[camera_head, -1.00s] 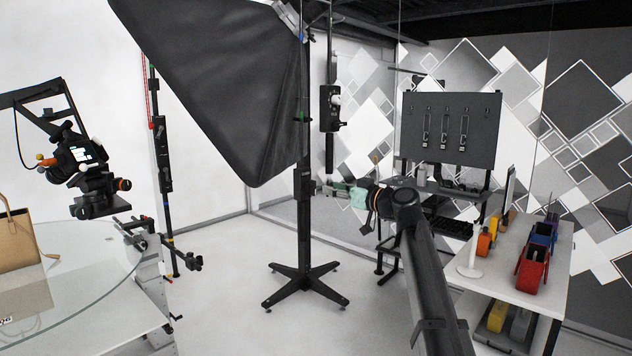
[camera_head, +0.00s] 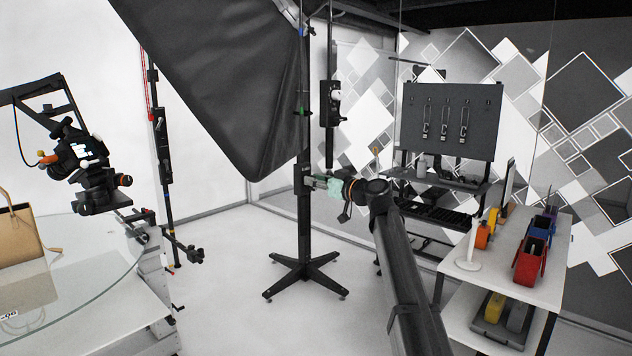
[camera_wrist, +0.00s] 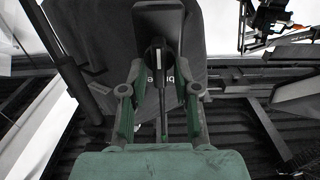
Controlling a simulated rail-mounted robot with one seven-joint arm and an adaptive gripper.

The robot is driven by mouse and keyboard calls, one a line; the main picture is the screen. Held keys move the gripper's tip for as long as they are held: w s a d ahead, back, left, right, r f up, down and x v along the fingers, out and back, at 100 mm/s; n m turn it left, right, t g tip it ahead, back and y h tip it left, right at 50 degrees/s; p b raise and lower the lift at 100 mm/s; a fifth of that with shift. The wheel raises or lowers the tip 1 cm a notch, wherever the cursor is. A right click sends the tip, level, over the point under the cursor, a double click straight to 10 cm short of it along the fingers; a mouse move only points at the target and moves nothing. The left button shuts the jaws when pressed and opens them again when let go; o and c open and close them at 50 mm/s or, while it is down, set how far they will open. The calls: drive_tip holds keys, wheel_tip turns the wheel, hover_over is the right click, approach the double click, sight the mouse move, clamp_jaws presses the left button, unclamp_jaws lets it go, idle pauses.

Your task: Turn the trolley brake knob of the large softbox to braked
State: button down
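The large softbox (camera_head: 225,80) hangs as a black hood from a dark stand column (camera_head: 304,225) on a star-shaped base (camera_head: 305,275). My gripper (camera_head: 312,182) is close to the column at mid height, reaching in from the right. In the wrist view my gripper (camera_wrist: 158,80) has its green fingers apart. Between them is a dark round part with a thin bar (camera_wrist: 158,55), in front of a black block (camera_wrist: 156,22); it may be the brake knob. The fingers flank it with visible gaps. Its marking is not readable. In the head view the knob cannot be made out.
A glass turntable (camera_head: 100,270) with a bag (camera_head: 20,240) and a camera rig (camera_head: 85,165) are at left. A table (camera_head: 480,265) with coloured bins (camera_head: 531,262) is at right. A control box (camera_head: 331,103) hangs behind the column. The floor around the base is clear.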

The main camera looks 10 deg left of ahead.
drive_tip(key=shift+b, duration=0.3)
drive_tip(key=shift+w+d+f+m+b, duration=0.15)
drive_tip(key=shift+m+b, duration=0.3)
drive_tip(key=shift+m, duration=2.55)
drive_tip(key=shift+w+d+f+m+b, duration=0.15)
drive_tip(key=shift+m+b, duration=0.25)
drive_tip(key=shift+m, duration=2.6)
drive_tip(key=shift+w+d+f+m+b, duration=0.2)
drive_tip(key=shift+m+b, duration=0.25)
drive_tip(key=shift+m, duration=2.55)
drive_tip(key=shift+a+f, duration=0.1)
drive_tip(key=shift+a, duration=0.05)
drive_tip(key=c, duration=1.2)
unclamp_jaws()
